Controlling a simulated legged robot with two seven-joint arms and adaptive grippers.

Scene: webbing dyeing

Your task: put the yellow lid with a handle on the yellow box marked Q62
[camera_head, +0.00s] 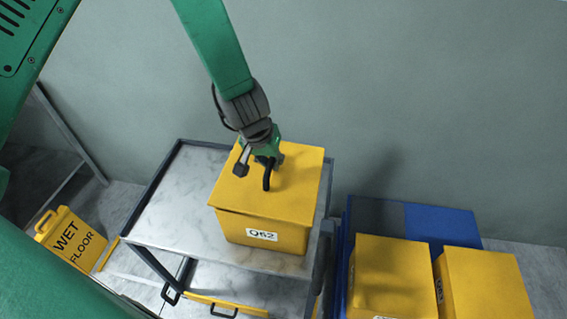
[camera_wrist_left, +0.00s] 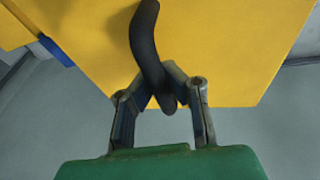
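The yellow lid (camera_head: 290,180) lies over the top of the yellow box marked Q62 (camera_head: 262,235), which stands on the cart's marbled top. A thin dark line shows between lid and box at the front left; I cannot tell if the lid is fully seated. My left gripper (camera_head: 265,160) is over the lid at its black handle (camera_head: 267,178). In the left wrist view the fingers (camera_wrist_left: 160,85) close in around the curved black handle (camera_wrist_left: 148,40), with the yellow lid (camera_wrist_left: 220,45) behind. My right gripper is not in view.
The cart top (camera_head: 170,210) is bare left of the box. Its lower shelf holds a yellow piece with a black handle (camera_head: 224,310). Two yellow boxes (camera_head: 395,275) (camera_head: 485,285) stand on a blue base (camera_head: 440,225) at right. A yellow wet-floor sign (camera_head: 72,240) stands at left.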

